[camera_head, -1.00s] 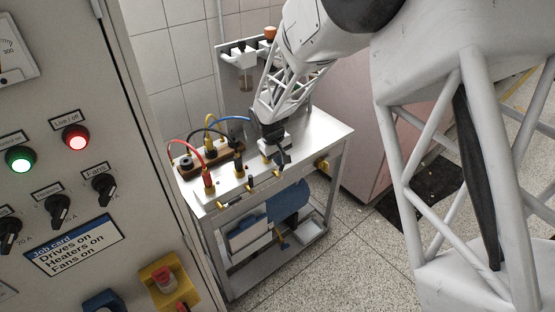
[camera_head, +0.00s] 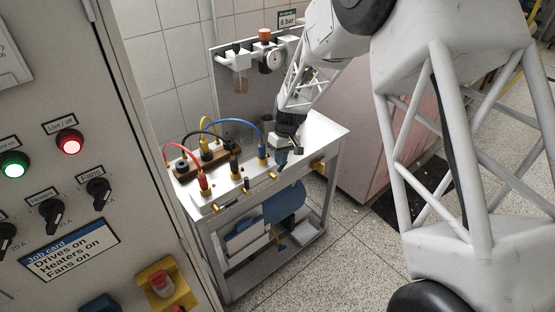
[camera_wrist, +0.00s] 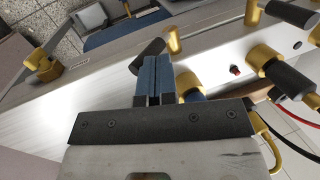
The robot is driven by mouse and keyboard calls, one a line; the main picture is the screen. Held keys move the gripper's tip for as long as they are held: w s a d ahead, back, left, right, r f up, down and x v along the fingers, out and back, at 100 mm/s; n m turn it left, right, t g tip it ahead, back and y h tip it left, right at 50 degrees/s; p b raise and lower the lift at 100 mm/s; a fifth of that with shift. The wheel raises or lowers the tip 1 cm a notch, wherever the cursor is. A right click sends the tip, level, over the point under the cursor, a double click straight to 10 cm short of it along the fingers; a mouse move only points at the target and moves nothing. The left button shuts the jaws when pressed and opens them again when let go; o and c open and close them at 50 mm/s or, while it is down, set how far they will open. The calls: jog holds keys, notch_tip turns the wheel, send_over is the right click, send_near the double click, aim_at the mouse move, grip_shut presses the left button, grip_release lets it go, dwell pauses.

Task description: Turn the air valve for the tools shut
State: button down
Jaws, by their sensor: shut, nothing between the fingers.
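The metal bench (camera_head: 318,134) carries a row of small brass valves along its front edge. One brass valve (camera_head: 272,175) is just below my gripper (camera_head: 281,160). In the wrist view my gripper (camera_wrist: 155,62) has its blue fingers shut together with nothing between them. The fingertips are beside a black cylindrical handle (camera_wrist: 147,54) at the brass valve (camera_wrist: 173,40); I cannot tell if they touch. Another brass valve with a black handle (camera_wrist: 290,12) is at the upper right. Labels are too small to read, so I cannot tell which valve serves the tools.
Blue (camera_head: 236,120), yellow, black and red (camera_head: 174,147) hoses arch over the bench close to my gripper. A larger brass fitting (camera_head: 319,165) is at the bench's right end. A gauge unit (camera_head: 272,60) stands behind. A control cabinet (camera_head: 95,150) fills the left.

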jog(key=g+y, duration=0.1)
jog(key=w+d+f+g+y, duration=0.1)
jog(key=shift+w+d+f+g+y, duration=0.25)
jog(key=shift+d+f+g+y, duration=0.05)
jog(key=shift+w+d+f+g+y, duration=0.25)
jog(key=shift+d+f+g+y, duration=0.05)
jog(key=shift+f+g+y, duration=0.3)
jog(key=shift+w+d+f+g+y, duration=0.25)
jog(key=shift+f+g+y, duration=0.2)
jog(key=shift+g+y, duration=0.15)
jog(key=shift+w+f, duration=0.1)
jog(key=shift+f, duration=0.1)
jog(key=shift+r, duration=0.1)
jog(key=a+r+v, duration=0.1)
jog(key=v, duration=1.1)
jog(key=shift+r, duration=0.35)
